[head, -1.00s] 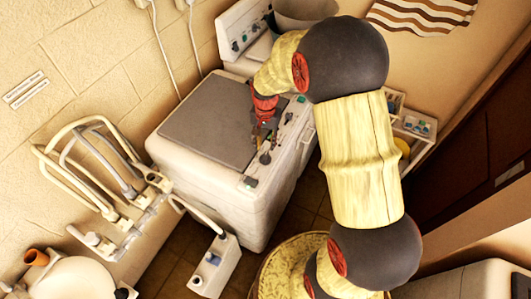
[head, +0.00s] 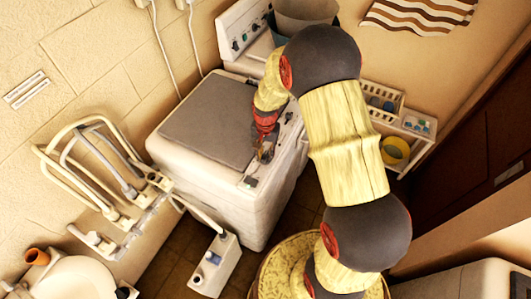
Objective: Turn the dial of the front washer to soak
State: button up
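The front washer (head: 208,187) is a white machine with a grey lid (head: 208,120). Its control strip (head: 278,150) runs along the right side of the top and carries several dark knobs. One dark knob (head: 290,117) shows right of my wrist, and another dark control (head: 249,182) sits at the strip's near end. My gripper (head: 264,156) points down over the middle of the strip, at or just above a dial there. The fingers cover that dial, and I cannot tell whether they touch it or how far apart they are. The dial markings are too small to read.
A second white washer (head: 238,30) with knobs stands behind, with a grey tub (head: 305,12) on it. A shelf with baskets (head: 382,100) and a yellow roll (head: 395,152) stands right. Pipes (head: 105,180) and a washbasin (head: 72,280) are at left. A white box (head: 214,265) stands in front.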

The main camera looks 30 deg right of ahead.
grip_shut()
dwell(0.5)
jog(key=n+b, duration=0.1)
jog(key=n, duration=0.2)
jog(key=shift+n, duration=0.4)
jog(key=shift+n+b, duration=0.45)
jog(key=shift+n, duration=1.45)
jog(key=shift+o, duration=1.4)
grip_release()
